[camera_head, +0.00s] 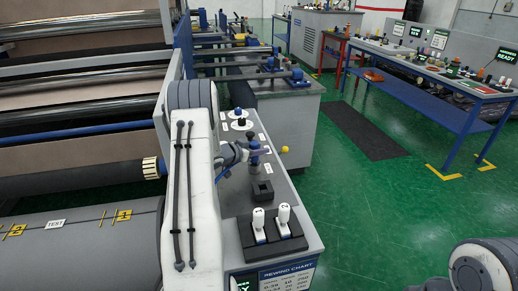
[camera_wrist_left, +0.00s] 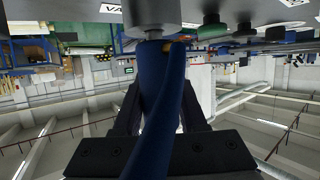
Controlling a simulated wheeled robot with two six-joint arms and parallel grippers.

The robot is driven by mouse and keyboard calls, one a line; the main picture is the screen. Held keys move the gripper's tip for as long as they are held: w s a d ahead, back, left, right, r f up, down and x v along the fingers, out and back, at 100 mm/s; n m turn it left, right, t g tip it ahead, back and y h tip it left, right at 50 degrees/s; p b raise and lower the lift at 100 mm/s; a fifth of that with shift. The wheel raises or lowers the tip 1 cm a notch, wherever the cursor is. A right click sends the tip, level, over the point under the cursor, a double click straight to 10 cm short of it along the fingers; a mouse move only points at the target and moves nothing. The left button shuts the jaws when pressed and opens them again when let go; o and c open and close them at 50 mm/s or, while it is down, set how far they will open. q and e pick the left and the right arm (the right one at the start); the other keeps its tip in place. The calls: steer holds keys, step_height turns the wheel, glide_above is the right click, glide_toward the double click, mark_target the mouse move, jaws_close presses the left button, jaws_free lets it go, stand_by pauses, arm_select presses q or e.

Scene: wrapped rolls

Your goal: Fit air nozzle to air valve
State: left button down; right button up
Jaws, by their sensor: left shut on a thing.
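My left gripper (camera_head: 236,153) is over the grey machine console, partly hidden by my white arm. In the left wrist view its two dark fingers (camera_wrist_left: 160,110) are shut on a blue air nozzle (camera_wrist_left: 153,75), with a blue hose-like length running toward the camera. The nozzle's far end is close to a grey cylindrical part (camera_wrist_left: 152,14); I cannot tell whether they touch. My right gripper is out of view.
A black square socket (camera_head: 262,191) and two white levers (camera_head: 271,222) sit nearer on the console. A yellow knob (camera_head: 285,149) sticks out at the right edge. A large grey roll (camera_head: 80,250) lies left.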

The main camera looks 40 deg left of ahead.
arm_select(q)
steer(key=shift+f, duration=0.15)
steer(key=shift+c, duration=1.9)
jaws_free()
steer(key=shift+r, duration=0.3)
steer(key=d+r+b, duration=0.3)
steer(key=d+r, duration=0.7)
steer(key=d, duration=0.1)
steer(key=shift+d+r, duration=0.2)
steer(key=shift+d, duration=0.15)
